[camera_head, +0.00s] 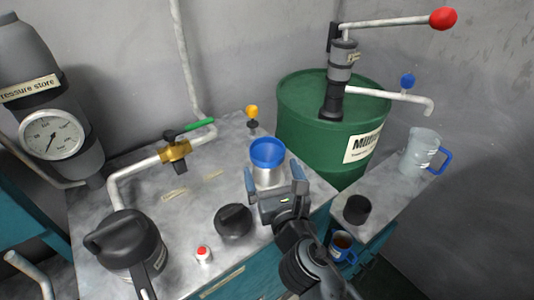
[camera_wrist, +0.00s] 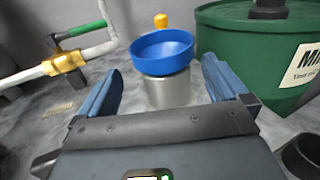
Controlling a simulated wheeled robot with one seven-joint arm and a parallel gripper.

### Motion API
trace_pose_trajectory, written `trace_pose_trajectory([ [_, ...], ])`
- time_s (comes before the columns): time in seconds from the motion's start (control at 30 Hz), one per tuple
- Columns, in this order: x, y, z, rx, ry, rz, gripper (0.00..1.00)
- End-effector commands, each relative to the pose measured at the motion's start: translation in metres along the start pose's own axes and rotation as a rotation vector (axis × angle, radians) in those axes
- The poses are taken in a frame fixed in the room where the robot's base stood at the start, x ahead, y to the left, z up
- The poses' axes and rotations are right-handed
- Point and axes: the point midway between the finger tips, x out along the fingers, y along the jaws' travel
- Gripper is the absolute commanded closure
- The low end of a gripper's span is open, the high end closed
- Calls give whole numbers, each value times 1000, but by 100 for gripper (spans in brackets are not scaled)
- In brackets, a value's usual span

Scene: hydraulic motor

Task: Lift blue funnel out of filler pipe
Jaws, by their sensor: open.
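The blue funnel (camera_head: 267,152) sits upright in the top of the short grey metal filler pipe (camera_head: 268,178) on the workbench. In the wrist view the funnel's wide bowl (camera_wrist: 162,50) rests over the pipe (camera_wrist: 168,91), and its lower spout is hidden inside. My gripper (camera_head: 276,183) is open, with its two blue fingers spread. It is on the near side of the pipe, pointing toward it. In the wrist view the pipe and funnel appear between and beyond the fingertips (camera_wrist: 160,80). Nothing is held.
A green drum (camera_head: 300,125) with a hand pump stands close behind and right. A black cap (camera_head: 233,221) and a small red-topped button (camera_head: 203,254) lie left of my arm. A yellow-knobbed lever (camera_head: 252,113) stands behind the funnel. A clear jug (camera_head: 420,150) stands right.

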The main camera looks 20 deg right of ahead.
Motion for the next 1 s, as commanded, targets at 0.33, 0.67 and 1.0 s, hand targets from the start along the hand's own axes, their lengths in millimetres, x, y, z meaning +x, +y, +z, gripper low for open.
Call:
trace_pose_trajectory([
  [0.33,43,-6,6,1,-2,-2,0],
  [0.67,65,-5,3,3,1,1,0],
  [1.0,64,-5,3,3,0,1,20],
])
